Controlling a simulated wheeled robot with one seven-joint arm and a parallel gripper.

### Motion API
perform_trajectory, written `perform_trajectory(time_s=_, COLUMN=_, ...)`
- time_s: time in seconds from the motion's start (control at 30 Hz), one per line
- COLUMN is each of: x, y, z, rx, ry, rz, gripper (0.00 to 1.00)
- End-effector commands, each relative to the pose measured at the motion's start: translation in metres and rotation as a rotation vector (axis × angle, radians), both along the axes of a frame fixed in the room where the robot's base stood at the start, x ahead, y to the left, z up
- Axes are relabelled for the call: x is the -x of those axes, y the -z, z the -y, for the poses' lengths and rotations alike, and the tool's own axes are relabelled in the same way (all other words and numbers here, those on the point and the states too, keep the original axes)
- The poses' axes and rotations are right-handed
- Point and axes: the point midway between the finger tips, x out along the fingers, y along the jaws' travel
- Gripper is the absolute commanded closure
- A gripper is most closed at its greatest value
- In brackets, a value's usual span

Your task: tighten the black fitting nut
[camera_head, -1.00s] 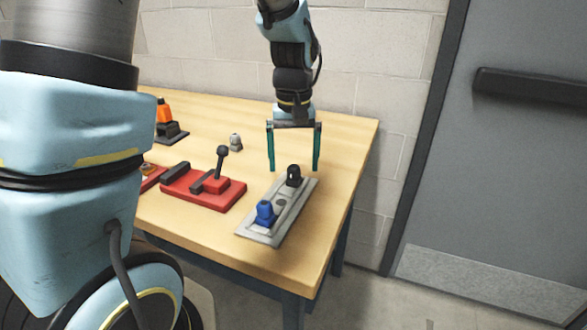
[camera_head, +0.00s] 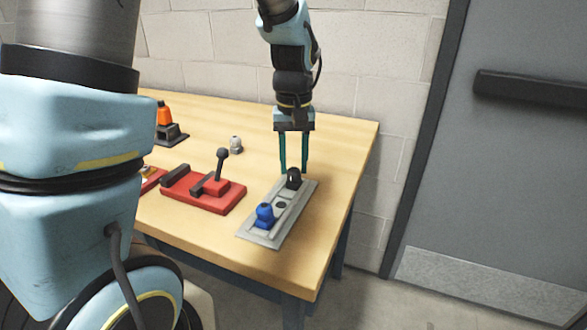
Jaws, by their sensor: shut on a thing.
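The black fitting nut (camera_head: 293,180) stands at the far end of a grey plate (camera_head: 262,238) on the right part of the table. My gripper (camera_head: 293,171) points down from above. Its two teal fingers are shut on the black nut, one at each side of its top. A blue fitting (camera_head: 265,214) stands on the near end of the same plate. A dark round spot (camera_head: 281,205) lies on the plate between the two.
A red base with a black lever (camera_head: 221,165) stands left of the plate. A small grey piece (camera_head: 236,144) and an orange-topped item (camera_head: 165,115) are farther back. The wooden table (camera_head: 325,210) is clear right of the plate. A wall is behind.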

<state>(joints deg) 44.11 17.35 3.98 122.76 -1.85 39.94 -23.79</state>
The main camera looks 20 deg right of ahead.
Motion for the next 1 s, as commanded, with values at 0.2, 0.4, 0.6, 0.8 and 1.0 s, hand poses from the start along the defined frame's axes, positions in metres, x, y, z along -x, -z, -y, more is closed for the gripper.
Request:
perform_trajectory(time_s=0.2, x=-0.0003, y=-0.0012, z=-0.0004, rx=0.000, ry=0.109, rz=0.000, gripper=0.92)
perform_trajectory(time_s=0.4, x=0.0001, y=-0.0024, z=-0.0009, rx=-0.001, ry=0.424, rz=-0.003, gripper=0.92)
perform_trajectory(time_s=0.6, x=0.0002, y=-0.0034, z=-0.0009, rx=-0.001, ry=0.745, rz=-0.003, gripper=0.92)
perform_trajectory(time_s=0.8, x=-0.0001, y=-0.0036, z=-0.0004, rx=0.000, ry=1.022, rz=-0.002, gripper=0.92)
perform_trajectory(time_s=1.0, x=0.0000, y=-0.0036, z=-0.0002, rx=0.001, ry=1.249, rz=-0.001, gripper=0.92)
